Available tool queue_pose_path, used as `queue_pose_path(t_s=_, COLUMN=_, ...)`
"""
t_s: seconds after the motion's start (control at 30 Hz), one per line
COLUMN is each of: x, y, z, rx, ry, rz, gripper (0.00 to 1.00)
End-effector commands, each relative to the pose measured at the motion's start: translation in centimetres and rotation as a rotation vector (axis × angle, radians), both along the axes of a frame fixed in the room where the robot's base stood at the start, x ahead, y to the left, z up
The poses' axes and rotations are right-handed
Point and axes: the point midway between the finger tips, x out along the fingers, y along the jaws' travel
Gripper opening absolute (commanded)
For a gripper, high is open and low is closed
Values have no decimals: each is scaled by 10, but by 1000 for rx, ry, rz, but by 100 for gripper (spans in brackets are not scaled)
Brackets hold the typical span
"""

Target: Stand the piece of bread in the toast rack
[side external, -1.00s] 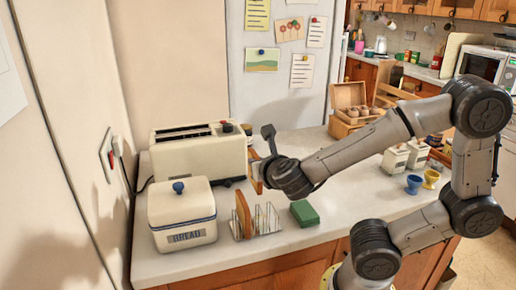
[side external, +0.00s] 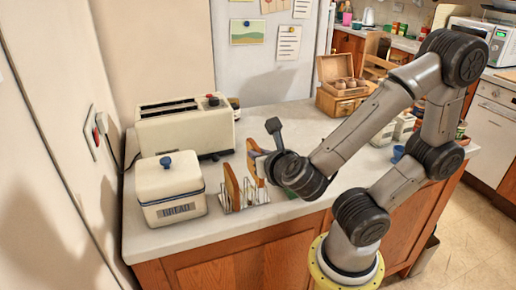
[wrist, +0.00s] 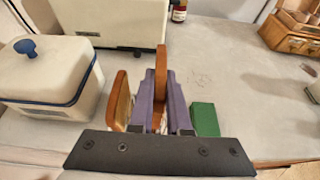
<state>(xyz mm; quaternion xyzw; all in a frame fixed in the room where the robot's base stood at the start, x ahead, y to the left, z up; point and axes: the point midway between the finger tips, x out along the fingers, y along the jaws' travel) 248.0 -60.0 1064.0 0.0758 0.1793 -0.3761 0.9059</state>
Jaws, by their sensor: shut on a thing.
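My gripper (wrist: 162,112) is shut on a brown slice of bread (wrist: 161,60), held upright between its two fingers. In the side view, this held slice (side external: 252,153) is at the right end of the wire toast rack (side external: 229,205). I cannot tell whether its lower edge is between the wires or just above them. Another slice (side external: 231,185) stands at the rack's left end; it also shows left of my fingers in the wrist view (wrist: 119,100). My gripper and wrist hide much of the rack.
A white bread bin (side external: 170,190) stands left of the rack, with a cream toaster (side external: 185,132) behind. A green block (wrist: 205,119) lies close to the right of my fingers. A wooden box of eggs (side external: 342,85) is at the back right. The counter between is clear.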

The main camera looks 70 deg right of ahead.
Motion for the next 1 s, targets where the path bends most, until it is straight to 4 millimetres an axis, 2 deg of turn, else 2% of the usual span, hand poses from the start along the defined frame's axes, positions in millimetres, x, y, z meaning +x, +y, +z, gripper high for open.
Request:
queue_pose_path(t_s=0.6, x=0, y=0, z=-40, rx=-1, ry=2, rz=0, gripper=0)
queue_pose_path(t_s=1.0, x=0, y=0, z=-54, rx=1, ry=0, rz=0, gripper=0)
